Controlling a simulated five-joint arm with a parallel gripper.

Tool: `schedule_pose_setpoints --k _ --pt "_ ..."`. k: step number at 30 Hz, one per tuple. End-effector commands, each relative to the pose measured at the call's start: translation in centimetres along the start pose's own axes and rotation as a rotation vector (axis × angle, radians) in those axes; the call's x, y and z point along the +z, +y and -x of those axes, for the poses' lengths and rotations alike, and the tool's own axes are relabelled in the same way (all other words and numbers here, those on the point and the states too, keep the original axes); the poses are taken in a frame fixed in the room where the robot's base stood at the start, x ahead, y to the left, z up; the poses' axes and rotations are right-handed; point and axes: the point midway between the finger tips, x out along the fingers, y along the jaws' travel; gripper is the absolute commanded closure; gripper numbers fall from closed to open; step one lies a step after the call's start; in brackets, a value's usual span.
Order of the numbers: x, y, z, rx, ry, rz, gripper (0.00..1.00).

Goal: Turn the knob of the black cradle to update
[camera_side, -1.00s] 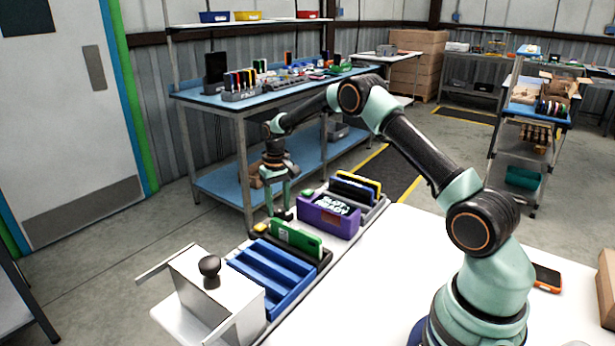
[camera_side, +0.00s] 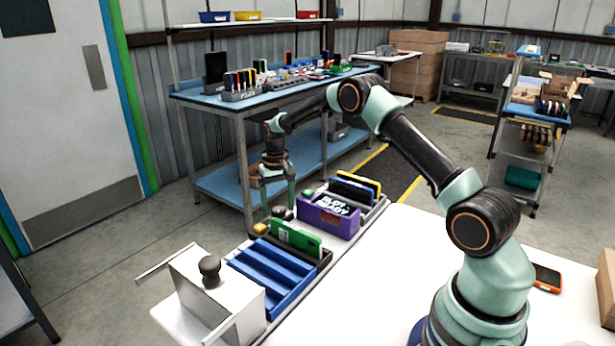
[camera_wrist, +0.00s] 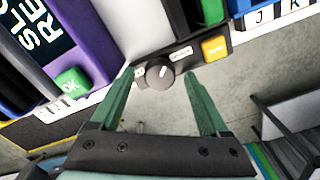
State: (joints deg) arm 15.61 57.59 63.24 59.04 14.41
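The black cradle (camera_side: 318,262) holds an upright green device (camera_side: 297,237) in the side view. Its dark round knob (camera_wrist: 159,74) sits on the front ledge between two small labels, too blurred to read surely. The white mark on the knob points up and right, towards the right-hand label. A yellow button (camera_wrist: 214,47) is right of the knob. My gripper (camera_wrist: 162,86) is open, with one green finger on each side of the knob and gaps showing. In the side view my gripper (camera_side: 278,207) is over the knob (camera_side: 283,213).
A purple cradle (camera_side: 328,222) reading "SLOT READY" stands beside it, with a green OK button (camera_wrist: 71,82). A blue tray (camera_side: 272,280) lies on the other side. A white block with a black ball handle (camera_side: 209,268) is at the table's left end.

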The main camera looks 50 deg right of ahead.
Motion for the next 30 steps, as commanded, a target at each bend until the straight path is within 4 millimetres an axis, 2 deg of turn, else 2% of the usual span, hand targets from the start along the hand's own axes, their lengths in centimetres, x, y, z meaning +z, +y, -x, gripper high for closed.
schedule_pose_setpoints --k 7,11,14,24,30 --pt "0.1 0.0 -0.1 0.000 -0.001 0.000 0.22" --pt "0.0 0.0 0.7 0.000 0.000 0.000 0.22" --pt "0.0 0.0 2.2 -0.001 0.002 0.000 0.22" --pt "-0.1 0.0 9.0 -0.001 0.003 0.000 0.22" --pt "0.0 0.0 11.4 0.000 0.001 0.000 0.22"
